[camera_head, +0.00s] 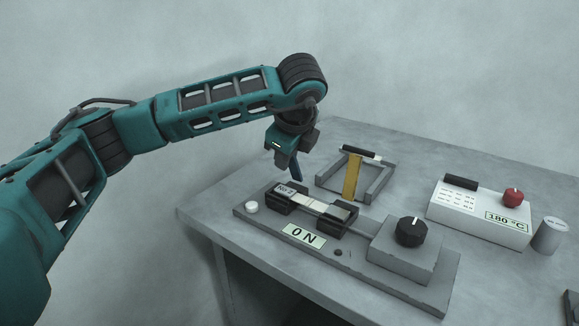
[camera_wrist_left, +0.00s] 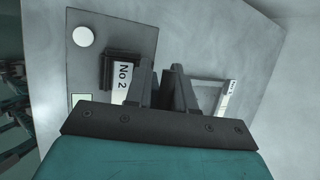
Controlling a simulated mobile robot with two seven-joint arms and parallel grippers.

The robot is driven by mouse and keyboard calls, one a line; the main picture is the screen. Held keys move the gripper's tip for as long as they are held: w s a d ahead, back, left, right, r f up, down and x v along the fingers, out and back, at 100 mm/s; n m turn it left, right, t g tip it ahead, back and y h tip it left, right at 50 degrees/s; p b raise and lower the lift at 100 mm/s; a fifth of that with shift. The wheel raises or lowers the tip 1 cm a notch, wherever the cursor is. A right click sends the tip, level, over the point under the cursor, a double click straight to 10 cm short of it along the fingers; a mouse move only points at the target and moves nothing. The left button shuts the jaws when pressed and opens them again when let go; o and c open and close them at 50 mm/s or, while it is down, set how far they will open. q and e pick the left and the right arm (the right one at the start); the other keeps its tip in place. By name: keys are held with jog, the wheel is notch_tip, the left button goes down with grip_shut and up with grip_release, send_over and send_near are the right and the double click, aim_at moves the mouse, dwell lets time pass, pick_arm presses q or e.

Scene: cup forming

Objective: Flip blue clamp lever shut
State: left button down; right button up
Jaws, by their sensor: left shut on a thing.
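The blue clamp lever (camera_head: 296,169) is a narrow dark-blue strip behind the "No 2" block (camera_head: 285,190) in the head view. It stands steeply, with its upper end at my left gripper (camera_head: 292,151). The gripper is shut on it from above. In the left wrist view the fingers (camera_wrist_left: 163,88) frame a dark strip that looks like the lever, beside the "No 2" label (camera_wrist_left: 124,82). The lever's lower end is hidden behind the dark clamp block. My right gripper is not in view.
The grey base plate (camera_head: 400,287) carries an "ON" label (camera_head: 304,236), a white button (camera_head: 251,207) and a black knob (camera_head: 411,231). A "180 °C" box (camera_head: 480,220) and a grey cylinder (camera_head: 549,236) stand right.

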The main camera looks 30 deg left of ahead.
pick_arm(q)
jog(key=shift+s+t+b, duration=0.15)
jog(key=shift+t+b, duration=0.25)
jog(key=shift+b, duration=0.2)
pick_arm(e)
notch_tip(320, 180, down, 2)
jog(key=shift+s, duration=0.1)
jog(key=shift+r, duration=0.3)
pick_arm(q)
jog(key=c, duration=1.1)
grip_release()
jog(key=shift+o, duration=0.3)
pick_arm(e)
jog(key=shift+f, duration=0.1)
pick_arm(q)
jog(key=p+v, duration=0.3)
jog(key=v, duration=1)
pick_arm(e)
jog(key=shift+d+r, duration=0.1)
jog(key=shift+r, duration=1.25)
pick_arm(q)
jog(key=shift+a, duration=0.1)
